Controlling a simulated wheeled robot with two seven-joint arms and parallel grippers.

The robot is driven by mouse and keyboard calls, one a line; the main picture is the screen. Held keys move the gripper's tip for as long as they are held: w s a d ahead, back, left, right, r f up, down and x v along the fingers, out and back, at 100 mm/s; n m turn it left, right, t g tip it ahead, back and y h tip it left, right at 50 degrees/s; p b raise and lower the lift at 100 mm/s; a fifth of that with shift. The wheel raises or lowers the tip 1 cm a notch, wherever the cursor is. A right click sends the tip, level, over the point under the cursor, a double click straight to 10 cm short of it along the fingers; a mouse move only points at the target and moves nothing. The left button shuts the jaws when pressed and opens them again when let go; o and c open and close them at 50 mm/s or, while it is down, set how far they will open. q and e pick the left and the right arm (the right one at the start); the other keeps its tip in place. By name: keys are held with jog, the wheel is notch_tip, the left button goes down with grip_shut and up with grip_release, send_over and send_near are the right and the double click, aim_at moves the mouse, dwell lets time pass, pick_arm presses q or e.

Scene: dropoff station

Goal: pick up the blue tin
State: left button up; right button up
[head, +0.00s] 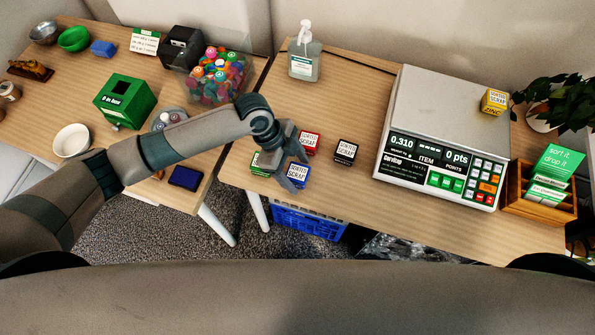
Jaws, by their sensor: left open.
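The blue tin (297,174) stands near the front edge of the right table, with a white label reading "SORTED SCRAP". My left gripper (281,178) is open and above the table at the tins, its fingers pointing down. One finger is right beside the blue tin in the picture; I cannot tell whether it touches. A green tin (259,163) shows partly behind the gripper on its left. A red tin (309,142) and a black tin (345,151) stand just behind and to the right. My right gripper is not in view.
A scale (437,140) stands to the right, with a yellow tin (494,101) on its plate. A sanitizer bottle (304,58) is at the back. A wooden card box (540,190) and a plant (557,104) are far right. A blue crate (308,222) sits under the table.

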pick_arm(q)
jog(key=shift+d+f, duration=0.2)
jog(key=shift+f, duration=0.35)
jog(key=c, duration=1.3)
jog(key=shift+r, duration=0.15)
